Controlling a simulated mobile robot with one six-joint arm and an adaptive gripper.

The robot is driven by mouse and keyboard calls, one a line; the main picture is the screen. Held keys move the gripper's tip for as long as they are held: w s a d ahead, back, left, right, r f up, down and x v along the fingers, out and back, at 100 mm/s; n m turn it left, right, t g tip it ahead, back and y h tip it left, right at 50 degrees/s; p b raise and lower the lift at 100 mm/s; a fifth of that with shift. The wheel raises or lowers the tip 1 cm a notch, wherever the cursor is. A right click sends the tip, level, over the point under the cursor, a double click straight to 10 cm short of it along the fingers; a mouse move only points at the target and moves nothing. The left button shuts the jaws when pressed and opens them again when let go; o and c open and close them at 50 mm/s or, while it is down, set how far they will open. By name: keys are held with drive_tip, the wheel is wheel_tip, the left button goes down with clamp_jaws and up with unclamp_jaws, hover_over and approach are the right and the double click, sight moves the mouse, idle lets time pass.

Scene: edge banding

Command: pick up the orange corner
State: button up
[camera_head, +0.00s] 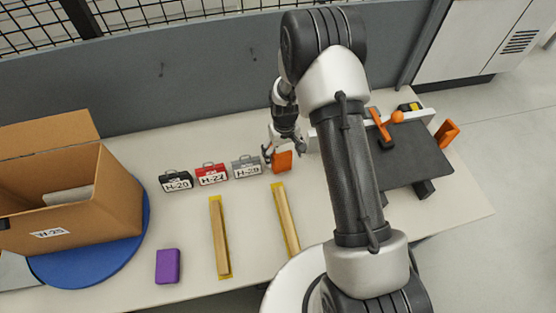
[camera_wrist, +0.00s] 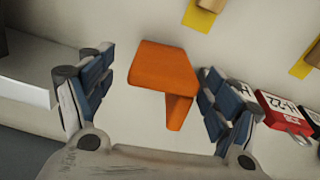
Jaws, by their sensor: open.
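An orange corner (camera_head: 282,161), an L-shaped piece, stands on the table just right of the grey case. In the wrist view the orange corner (camera_wrist: 160,72) lies between the two fingers, with bare table showing on both sides of it. My gripper (camera_wrist: 153,90) is open, and its blue-grey finger pads are apart from the piece on the left and very close to it on the right. In the head view my gripper (camera_head: 283,150) reaches down at the orange corner, partly hiding its surroundings. A second orange corner piece (camera_head: 446,133) sits at the right of the dark board.
Black, red (camera_head: 211,174) and grey (camera_head: 246,167) cases stand in a row left of the gripper. A dark board (camera_head: 415,155) with an orange clamp (camera_head: 380,125) is at right.

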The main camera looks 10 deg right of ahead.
sight(283, 160)
wheel_tip(283, 160, down, 4)
drive_tip(key=shift+s+a, duration=0.1)
drive_tip(key=shift+a, duration=0.05)
drive_tip(key=shift+c, duration=0.4)
drive_tip(key=c, duration=0.8)
drive_tip(key=shift+r, duration=0.1)
